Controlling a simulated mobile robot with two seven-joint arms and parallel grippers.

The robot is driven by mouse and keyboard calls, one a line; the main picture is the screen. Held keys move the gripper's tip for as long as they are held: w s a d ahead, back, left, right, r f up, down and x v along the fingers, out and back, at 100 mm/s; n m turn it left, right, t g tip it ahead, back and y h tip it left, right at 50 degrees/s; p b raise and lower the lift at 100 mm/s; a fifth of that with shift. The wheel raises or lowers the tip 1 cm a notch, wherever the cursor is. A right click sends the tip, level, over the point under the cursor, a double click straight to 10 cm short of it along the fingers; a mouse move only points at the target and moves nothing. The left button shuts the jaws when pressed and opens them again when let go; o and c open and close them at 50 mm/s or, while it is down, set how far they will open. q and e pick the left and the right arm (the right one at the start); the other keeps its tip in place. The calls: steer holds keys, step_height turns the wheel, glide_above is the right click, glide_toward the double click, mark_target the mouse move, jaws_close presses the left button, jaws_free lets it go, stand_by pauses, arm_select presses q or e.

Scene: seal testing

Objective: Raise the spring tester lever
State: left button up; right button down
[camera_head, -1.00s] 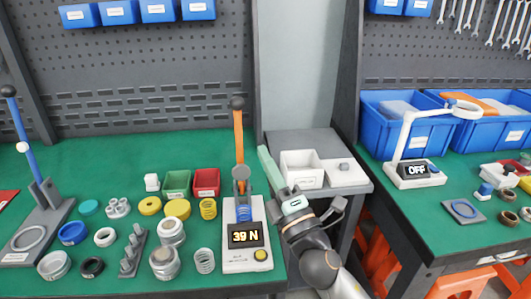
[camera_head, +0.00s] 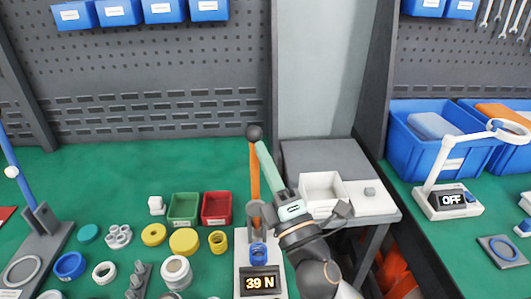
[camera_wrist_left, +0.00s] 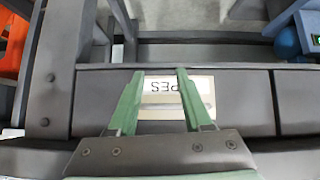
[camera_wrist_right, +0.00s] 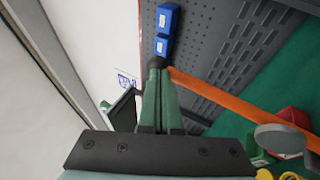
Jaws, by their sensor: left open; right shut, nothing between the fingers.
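The spring tester (camera_head: 243,250) stands at the right end of the green bench, with a display (camera_head: 260,283) reading 39 N. Its orange lever (camera_head: 254,170) is upright, with a black ball knob (camera_head: 254,133) on top. My right gripper (camera_head: 262,148) is shut and empty, its green fingertips close beside the lever just below the knob. In the right wrist view the shut fingers (camera_wrist_right: 157,72) point at the dark knob (camera_wrist_right: 157,62), and the lever (camera_wrist_right: 240,105) runs off to the lower right. I cannot tell if they touch. My left gripper (camera_wrist_left: 155,76) is open and empty.
Red (camera_head: 216,208) and green (camera_head: 184,209) bins and several rings and springs lie left of the tester. A white open box (camera_head: 322,190) is on the grey stand to the right. A pegboard (camera_head: 130,90) rises behind. The left wrist view shows a labelled plate (camera_wrist_left: 163,86) between the fingers.

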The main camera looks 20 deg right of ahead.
steer(key=shift+w+r, duration=0.1)
stand_by(0.3)
steer(key=w+p, duration=0.1)
steer(key=p, duration=0.2)
steer(key=w+d+m+g+p, duration=0.1)
steer(key=p, duration=0.1)
steer(key=shift+w+r+g+p, duration=0.2)
steer(key=shift+w+g+p, duration=0.1)
steer(key=shift+w+p, duration=0.1)
